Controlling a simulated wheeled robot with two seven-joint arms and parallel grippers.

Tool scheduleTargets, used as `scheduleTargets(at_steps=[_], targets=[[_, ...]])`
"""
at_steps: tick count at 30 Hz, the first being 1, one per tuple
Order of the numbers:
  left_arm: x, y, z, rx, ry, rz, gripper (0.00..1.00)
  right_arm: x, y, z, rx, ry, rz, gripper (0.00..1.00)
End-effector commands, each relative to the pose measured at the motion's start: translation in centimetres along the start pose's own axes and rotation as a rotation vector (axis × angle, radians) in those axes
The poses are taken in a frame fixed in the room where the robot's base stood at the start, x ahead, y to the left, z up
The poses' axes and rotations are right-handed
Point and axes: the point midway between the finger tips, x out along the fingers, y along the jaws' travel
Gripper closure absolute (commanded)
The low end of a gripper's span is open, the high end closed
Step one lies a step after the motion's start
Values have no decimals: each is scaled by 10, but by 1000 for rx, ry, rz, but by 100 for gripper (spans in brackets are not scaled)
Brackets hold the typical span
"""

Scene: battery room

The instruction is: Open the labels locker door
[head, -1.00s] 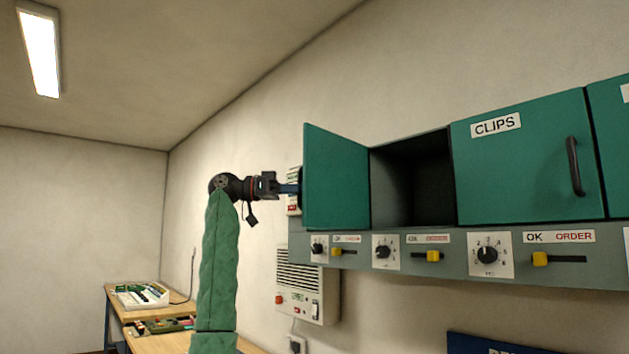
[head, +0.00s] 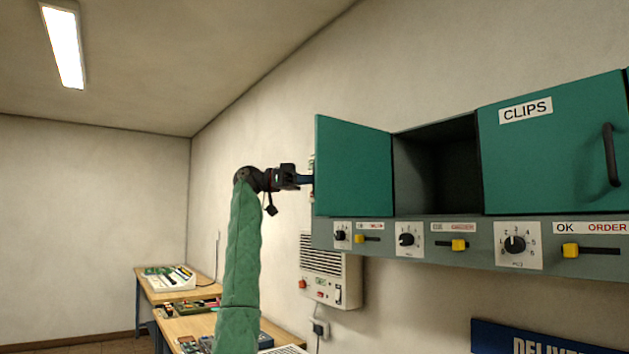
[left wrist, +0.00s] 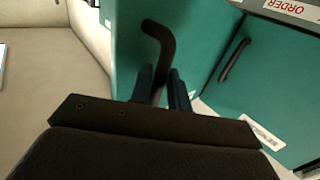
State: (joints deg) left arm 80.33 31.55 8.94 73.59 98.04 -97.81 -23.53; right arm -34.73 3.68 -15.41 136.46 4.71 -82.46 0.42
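A teal locker door (head: 352,165) stands swung open at the left of the wall locker row. Its compartment (head: 437,165) is open and dark inside. No label shows on the face turned to me, so I cannot read which locker it is. My left gripper (head: 306,180) is at the door's far left side. In the left wrist view, the black door handle (left wrist: 160,45) runs between the fingers of my left gripper (left wrist: 162,88), which appear closed on it. My right gripper is not in view.
The CLIPS door (head: 552,150) is shut, to the right. Below runs a grey panel (head: 380,254) with knobs and yellow sliders. A wall unit (head: 328,272) hangs under it. Workbenches (head: 190,292) with equipment stand at lower left. Open floor space is barely visible.

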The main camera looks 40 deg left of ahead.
Motion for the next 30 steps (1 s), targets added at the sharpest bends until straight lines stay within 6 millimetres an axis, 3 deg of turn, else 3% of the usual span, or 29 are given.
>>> scheduleTargets(at_steps=[16, 30], targets=[[-7, 0, 0, 1, 1, -1, 82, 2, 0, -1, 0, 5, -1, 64], [-70, 0, 1, 0, 1, -1, 82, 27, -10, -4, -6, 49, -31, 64]])
